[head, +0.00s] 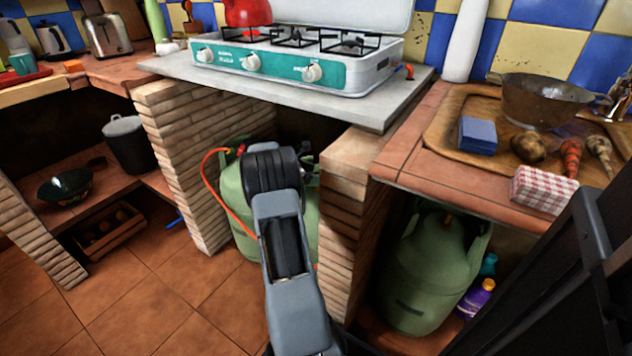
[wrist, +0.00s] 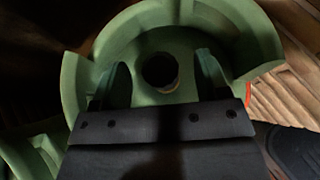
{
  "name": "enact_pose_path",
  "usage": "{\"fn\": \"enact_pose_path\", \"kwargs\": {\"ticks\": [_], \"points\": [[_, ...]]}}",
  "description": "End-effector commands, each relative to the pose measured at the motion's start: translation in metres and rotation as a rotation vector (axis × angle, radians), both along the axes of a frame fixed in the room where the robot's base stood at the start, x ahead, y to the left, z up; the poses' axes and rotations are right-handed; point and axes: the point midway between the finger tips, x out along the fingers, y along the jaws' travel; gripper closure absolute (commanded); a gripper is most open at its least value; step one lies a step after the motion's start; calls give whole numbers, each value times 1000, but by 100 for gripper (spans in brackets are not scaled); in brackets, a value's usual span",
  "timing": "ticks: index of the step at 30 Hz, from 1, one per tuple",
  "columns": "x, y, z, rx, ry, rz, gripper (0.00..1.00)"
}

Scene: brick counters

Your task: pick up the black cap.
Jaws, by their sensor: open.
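In the wrist view, a dark round piece (wrist: 160,71), which looks like the black cap, sits at the middle of a green gas cylinder's top (wrist: 165,35), inside its collar. My gripper (wrist: 162,61) is open, with one finger on each side of the dark piece and visible gaps between. I cannot tell how far above the cap the fingertips are. In the head view, my arm reaches toward the green cylinder (head: 241,205) under the stove counter. My arm hides much of that cylinder, and the cap and my fingers do not show there.
An orange hose (head: 211,190) loops at the cylinder's left. Brick pillars (head: 190,160) and (head: 338,230) flank the alcove, under the grey counter slab (head: 390,112). Another green cylinder (head: 432,270) stands in the right alcove beside a purple bottle (head: 476,299).

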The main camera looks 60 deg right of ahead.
Motion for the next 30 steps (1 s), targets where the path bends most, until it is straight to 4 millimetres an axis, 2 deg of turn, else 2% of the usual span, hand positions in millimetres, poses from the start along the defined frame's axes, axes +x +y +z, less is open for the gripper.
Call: {"fn": "enact_pose_path", "kwargs": {"ticks": [5, 21, 30], "points": [[0, 0, 1, 0, 0, 1, 32], [0, 0, 1, -1, -1, 0, 84], [0, 0, 4, -1, -1, 0, 84]]}}
